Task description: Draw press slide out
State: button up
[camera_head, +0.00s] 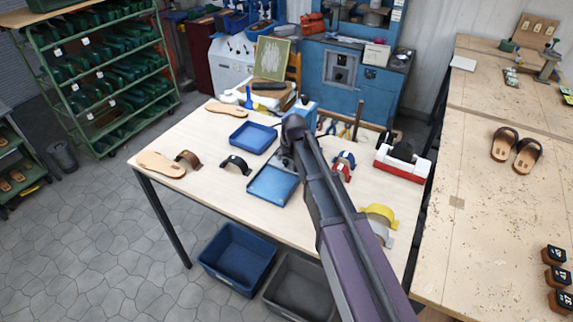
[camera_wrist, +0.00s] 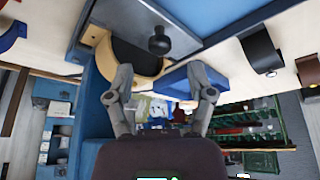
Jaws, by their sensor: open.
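The press shows in the head view as a small blue body (camera_head: 304,109) on the table, mostly hidden behind my arm. In the wrist view, its slide is a grey metal plate (camera_wrist: 187,32) with a round black knob (camera_wrist: 160,43). A tan round piece with a dark disc (camera_wrist: 125,57) lies against the plate. My gripper (camera_wrist: 163,97) is open, its two fingers wide apart and nothing between them. The knob appears beyond the fingertips, apart from them, roughly midway between the two. In the head view, my gripper (camera_head: 287,150) is beside the press, and the slide is hidden.
A shallow blue tray (camera_head: 272,186) lies at the front of the table, close to my gripper. Another blue tray (camera_head: 252,137), a black strap (camera_head: 236,164) and a brown strap (camera_head: 188,159) lie to the left. Hand tools and a red-and-white box (camera_head: 402,168) are on the right.

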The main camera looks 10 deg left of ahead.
aim_at(286, 161)
jog(key=shift+b+x, duration=1.5)
jog(key=shift+x, duration=0.45)
jog(key=shift+s+d, duration=0.1)
grip_shut()
